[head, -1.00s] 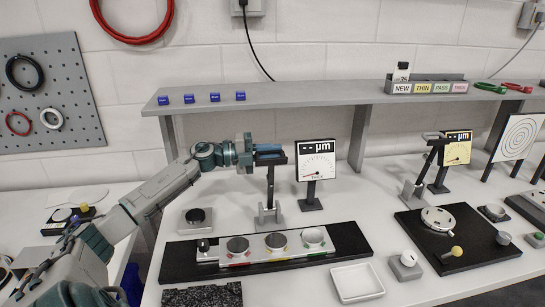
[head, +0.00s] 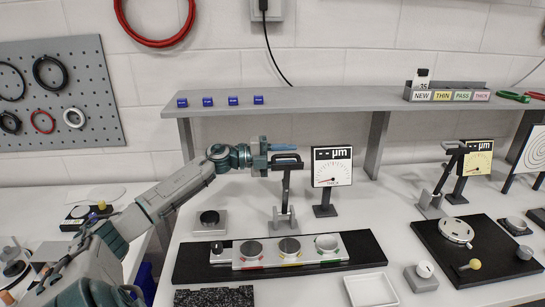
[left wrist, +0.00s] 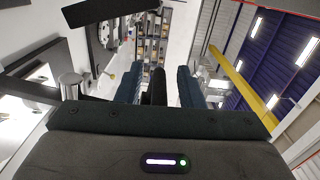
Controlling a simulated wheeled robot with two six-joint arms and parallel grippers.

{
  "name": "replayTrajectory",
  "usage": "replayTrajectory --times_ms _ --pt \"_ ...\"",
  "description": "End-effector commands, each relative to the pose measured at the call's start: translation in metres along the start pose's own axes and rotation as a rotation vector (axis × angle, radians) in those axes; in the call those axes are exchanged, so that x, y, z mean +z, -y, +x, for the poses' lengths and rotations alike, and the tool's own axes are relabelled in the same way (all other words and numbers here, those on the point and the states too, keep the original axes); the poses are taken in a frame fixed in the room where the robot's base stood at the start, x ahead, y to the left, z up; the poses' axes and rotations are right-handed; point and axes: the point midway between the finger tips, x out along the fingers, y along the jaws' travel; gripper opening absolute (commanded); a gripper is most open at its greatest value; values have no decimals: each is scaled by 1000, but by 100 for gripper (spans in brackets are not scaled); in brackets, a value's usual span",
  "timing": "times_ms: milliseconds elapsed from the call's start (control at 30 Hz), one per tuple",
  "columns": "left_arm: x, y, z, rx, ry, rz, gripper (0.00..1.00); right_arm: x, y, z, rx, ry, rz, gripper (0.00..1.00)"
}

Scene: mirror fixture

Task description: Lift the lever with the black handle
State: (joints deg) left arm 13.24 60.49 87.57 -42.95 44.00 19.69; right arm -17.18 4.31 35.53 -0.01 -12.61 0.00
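The lever (head: 285,190) stands upright on a small grey base on the table, in the middle of the head view. Its black handle (head: 288,164) is at the top. My left gripper (head: 281,154) reaches in from the left at the height of the handle. In the left wrist view the black handle (left wrist: 154,88) lies between the two blue-grey fingers, with a gap showing on the right side, so the gripper looks open around it. A second, similar lever (head: 445,175) stands farther right. My right gripper is not in view.
A gauge marked µm (head: 332,170) stands just right of the lever. A black board with several round pieces (head: 360,250) lies in front, with a white tray (head: 371,290) nearer. The grey shelf (head: 330,107) runs behind and above the gripper.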

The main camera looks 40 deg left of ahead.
Motion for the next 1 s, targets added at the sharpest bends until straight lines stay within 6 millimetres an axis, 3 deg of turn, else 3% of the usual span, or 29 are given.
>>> replayTrajectory --times_ms 533,933,1000 --pt "1 -4 -51 9 2 -1 34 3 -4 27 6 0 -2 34" --pt "1 1 -78 9 1 -3 34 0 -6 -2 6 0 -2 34" --pt "1 6 -83 6 1 -4 34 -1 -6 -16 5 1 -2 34"
